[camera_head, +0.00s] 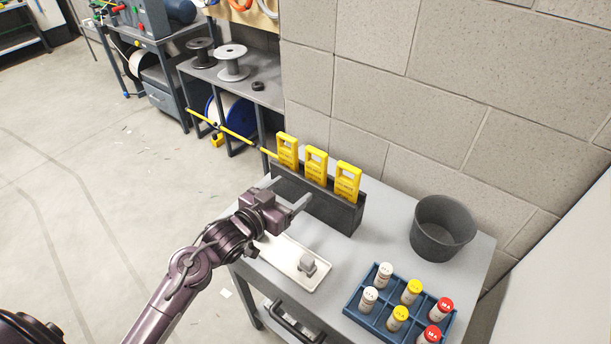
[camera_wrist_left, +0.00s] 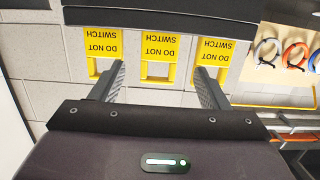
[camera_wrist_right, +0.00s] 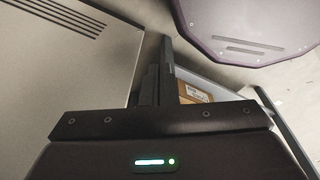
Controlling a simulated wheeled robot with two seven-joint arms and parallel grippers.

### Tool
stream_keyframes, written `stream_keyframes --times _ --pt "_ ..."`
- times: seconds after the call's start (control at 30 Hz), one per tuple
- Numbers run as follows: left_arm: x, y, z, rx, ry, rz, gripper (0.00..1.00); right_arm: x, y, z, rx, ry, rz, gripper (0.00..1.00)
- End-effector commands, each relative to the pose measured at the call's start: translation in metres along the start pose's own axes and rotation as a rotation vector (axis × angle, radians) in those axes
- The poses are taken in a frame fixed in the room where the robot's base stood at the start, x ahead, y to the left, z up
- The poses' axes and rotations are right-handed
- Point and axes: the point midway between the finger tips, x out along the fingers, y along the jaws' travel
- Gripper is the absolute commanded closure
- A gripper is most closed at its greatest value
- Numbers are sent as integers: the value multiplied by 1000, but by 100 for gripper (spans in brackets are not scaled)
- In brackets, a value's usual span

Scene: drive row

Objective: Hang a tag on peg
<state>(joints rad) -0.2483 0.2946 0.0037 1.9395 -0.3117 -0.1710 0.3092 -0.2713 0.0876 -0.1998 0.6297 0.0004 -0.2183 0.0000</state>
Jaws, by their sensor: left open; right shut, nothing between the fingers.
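Three yellow tags printed "DO NOT SWITCH" stand upright in a row in a dark rack (camera_head: 335,212) on the grey cart. They are the left tag (camera_head: 287,150), the middle tag (camera_head: 315,166) and the right tag (camera_head: 347,182). My left gripper (camera_head: 290,193) is open and empty at the rack's front. In the left wrist view the middle tag (camera_wrist_left: 160,55) appears between the spread fingers (camera_wrist_left: 161,75), and I see no contact. My right gripper (camera_wrist_right: 166,50) is shut and empty, away from the tags and outside the head view. I cannot make out a peg.
On the cart (camera_head: 385,215) are a white tray (camera_head: 275,250) with a grey block (camera_head: 307,264), a dark bin (camera_head: 443,228) and a blue crate (camera_head: 372,318) of capped cylinders. A block wall (camera_head: 450,90) stands close behind. A shelf with spools (camera_head: 232,62) is at the back left.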

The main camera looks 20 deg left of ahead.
Motion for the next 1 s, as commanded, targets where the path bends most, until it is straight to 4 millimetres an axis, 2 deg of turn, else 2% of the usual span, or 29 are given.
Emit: stream_keyframes --times 0.17,0.3,0.4,0.53,0.77,1.0 --pt "10 0 3 0 0 -1 31 7 -1 17 -2 -21 -1 100" --pt "25 0 3 0 2 0 31 16 -10 43 0 -57 -12 100" --pt "37 0 4 0 2 -1 31 22 -19 51 3 -68 -22 100" --pt "53 0 4 0 1 -1 31 32 -23 47 5 -60 -26 100" --pt "80 0 2 -1 0 0 31 41 -16 20 4 -19 -19 100" --pt "102 0 2 -1 0 -1 31 48 -13 27 3 -27 -14 100"
